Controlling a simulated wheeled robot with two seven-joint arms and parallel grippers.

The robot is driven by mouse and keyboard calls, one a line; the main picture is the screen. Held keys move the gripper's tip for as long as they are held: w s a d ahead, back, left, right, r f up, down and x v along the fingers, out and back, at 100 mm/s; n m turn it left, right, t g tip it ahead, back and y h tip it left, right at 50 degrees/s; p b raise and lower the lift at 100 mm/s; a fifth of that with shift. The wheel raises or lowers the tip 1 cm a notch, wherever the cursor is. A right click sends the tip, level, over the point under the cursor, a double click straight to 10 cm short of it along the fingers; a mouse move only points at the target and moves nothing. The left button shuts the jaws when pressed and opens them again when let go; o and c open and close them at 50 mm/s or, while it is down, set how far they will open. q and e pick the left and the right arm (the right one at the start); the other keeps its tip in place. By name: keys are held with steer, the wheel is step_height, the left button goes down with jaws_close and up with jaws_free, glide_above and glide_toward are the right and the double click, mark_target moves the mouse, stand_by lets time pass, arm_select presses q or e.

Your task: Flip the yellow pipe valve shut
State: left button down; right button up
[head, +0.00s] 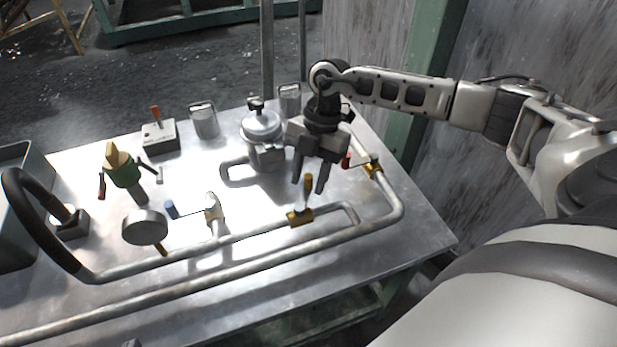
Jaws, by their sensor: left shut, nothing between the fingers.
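The yellow pipe valve has a brass body (300,217) on the thin inner pipe. Its yellow lever (308,188) stands up from the pipe, nearly upright in the picture. My right gripper (309,184) comes in from the right and points down over the valve. Its two dark fingers are apart, with the lever's upper part at or between the fingertips. I cannot tell whether they touch it. My left gripper is out of view.
A blue-handled valve (213,208) and a round gauge (145,227) sit along the pipe to the left. A red-handled valve (371,167) is close on the right. A metal canister (262,127) stands behind. A long outer pipe (250,263) crosses the table front.

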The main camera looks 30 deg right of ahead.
steer(key=shift+s+a+f, duration=0.1)
steer(key=shift+f, duration=0.2)
jaws_close()
